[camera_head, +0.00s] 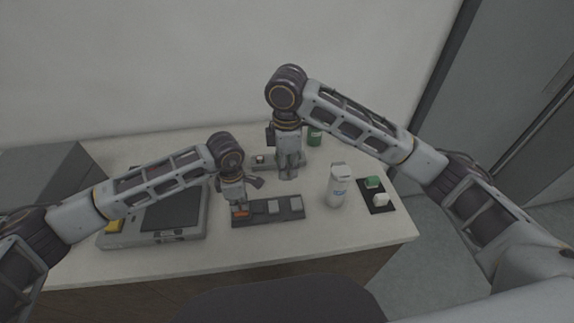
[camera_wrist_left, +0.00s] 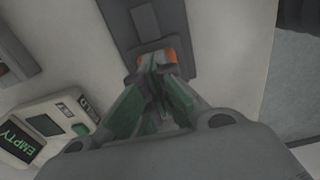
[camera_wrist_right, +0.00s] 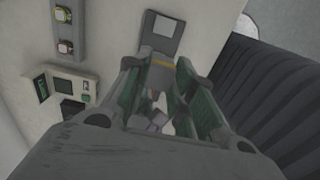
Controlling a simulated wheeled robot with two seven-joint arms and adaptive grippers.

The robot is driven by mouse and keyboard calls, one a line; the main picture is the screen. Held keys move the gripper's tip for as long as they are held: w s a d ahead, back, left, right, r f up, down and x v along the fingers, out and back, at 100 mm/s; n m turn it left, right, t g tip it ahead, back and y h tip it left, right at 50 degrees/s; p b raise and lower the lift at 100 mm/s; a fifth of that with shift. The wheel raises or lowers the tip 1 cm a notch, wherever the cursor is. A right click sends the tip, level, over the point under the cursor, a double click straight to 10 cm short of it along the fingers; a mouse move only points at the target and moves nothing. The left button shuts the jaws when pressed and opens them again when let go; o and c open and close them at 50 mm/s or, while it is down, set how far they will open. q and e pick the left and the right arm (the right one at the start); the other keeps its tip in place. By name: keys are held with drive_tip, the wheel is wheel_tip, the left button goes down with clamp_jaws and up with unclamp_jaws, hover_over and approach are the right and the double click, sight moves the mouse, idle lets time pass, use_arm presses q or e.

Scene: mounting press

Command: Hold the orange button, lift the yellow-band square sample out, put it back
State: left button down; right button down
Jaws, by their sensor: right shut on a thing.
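The orange button (camera_head: 240,212) is at the left end of a dark strip (camera_head: 290,216) near the table's front. My left gripper (camera_head: 238,206) is over it with fingertips together; in the left wrist view orange shows around the tips (camera_wrist_left: 158,60). Whether they press it down I cannot tell. My right gripper (camera_head: 289,174) points down at the right end of a grey holder (camera_head: 273,165) farther back.
A white bottle (camera_head: 337,187) and a dark mat (camera_head: 377,208) with a green and a white block stand at the right. A grey device (camera_head: 150,238) with a dark panel lies at the left. Clear table lies between bottle and holder.

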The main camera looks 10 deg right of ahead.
use_arm(q)
drive_tip(key=shift+r, duration=1.5)
use_arm(e)
drive_tip(key=shift+r, duration=0.25)
idle(0.7)
use_arm(q)
drive_tip(key=shift+r+p, duration=0.1)
drive_tip(key=shift+p, duration=0.2)
